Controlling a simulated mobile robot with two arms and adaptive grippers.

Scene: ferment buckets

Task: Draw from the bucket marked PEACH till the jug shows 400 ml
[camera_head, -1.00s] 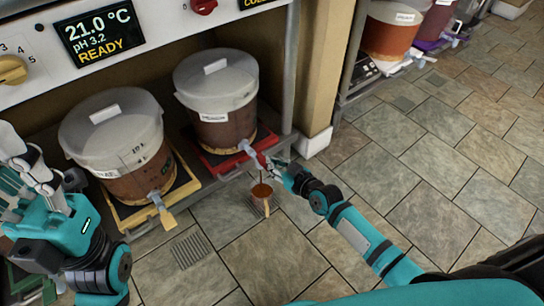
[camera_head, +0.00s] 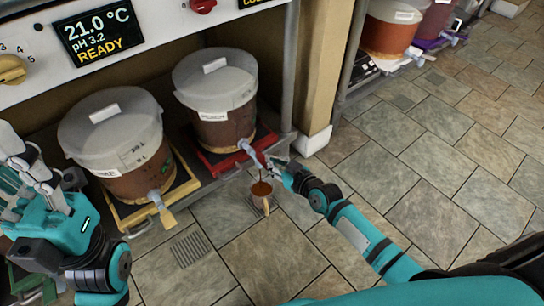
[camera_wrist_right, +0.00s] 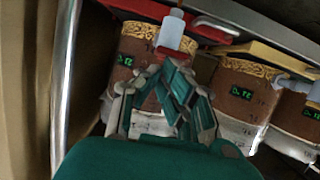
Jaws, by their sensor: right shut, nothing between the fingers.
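The bucket (camera_head: 222,134) with a white lid sits on a red stand; its small label looks like PEACH. Its pale tap (camera_head: 247,147) points down toward the front. A thin dark stream falls from the tap into the jug (camera_head: 262,189), which has a tan handle and holds brown-orange liquid. I cannot read the jug's marks. My right gripper (camera_head: 274,165) is shut and empty beside the tap; it also shows in the right wrist view (camera_wrist_right: 166,82), close to the tap (camera_wrist_right: 174,29). My left gripper (camera_head: 42,168) is at the left, its fingers unclear.
Another lidded bucket (camera_head: 125,150) stands on a yellow stand (camera_head: 121,216) to the left, with its own tap. A display (camera_head: 96,31) above reads 21.0 °C, pH 3.2, READY. More buckets (camera_head: 388,32) stand at the back right. The tiled floor (camera_head: 410,180) at right is clear.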

